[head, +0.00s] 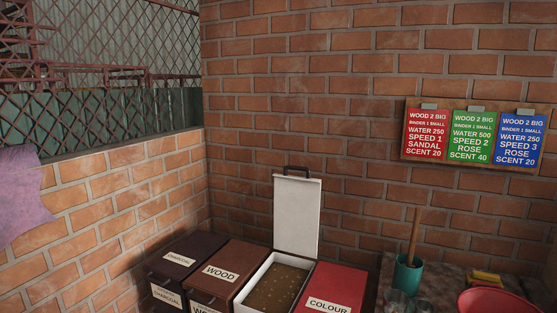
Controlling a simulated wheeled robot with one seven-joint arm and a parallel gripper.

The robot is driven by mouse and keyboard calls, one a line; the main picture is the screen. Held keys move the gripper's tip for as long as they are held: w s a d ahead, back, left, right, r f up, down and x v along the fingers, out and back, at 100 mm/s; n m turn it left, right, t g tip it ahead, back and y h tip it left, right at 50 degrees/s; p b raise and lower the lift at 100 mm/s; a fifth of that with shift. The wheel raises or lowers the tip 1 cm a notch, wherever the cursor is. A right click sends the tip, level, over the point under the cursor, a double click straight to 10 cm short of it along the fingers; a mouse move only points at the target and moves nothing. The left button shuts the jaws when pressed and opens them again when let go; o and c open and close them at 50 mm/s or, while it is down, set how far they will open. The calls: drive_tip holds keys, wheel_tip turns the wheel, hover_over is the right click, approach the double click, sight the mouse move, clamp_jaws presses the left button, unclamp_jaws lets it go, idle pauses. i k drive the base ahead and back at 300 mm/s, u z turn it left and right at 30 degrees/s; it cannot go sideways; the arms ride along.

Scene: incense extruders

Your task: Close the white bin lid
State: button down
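The white bin (246,290) stands between the wood bin and the red colour bin, low in the head view. Its white lid (296,215) is open and stands upright at the back, close to the brick wall. A dark handle (296,171) shows at the lid's top edge. Brown speckled material (275,288) lies inside the bin. The bin's lower front is cut off by the frame edge. My gripper is not in view.
The brown WOOD bin (231,257), a dark CHARCOAL bin (183,247) and the red COLOUR bin (338,283) are shut alongside. A counter at right holds a green cup (408,276) with a stick and a red bowl (497,301). Brick walls close the corner behind.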

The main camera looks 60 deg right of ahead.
sight(297, 200)
drive_tip(key=z, duration=0.25)
drive_tip(key=i, duration=0.85)
drive_tip(key=z, duration=1.35)
drive_tip(key=i, duration=0.7)
drive_tip(key=z, duration=0.8)
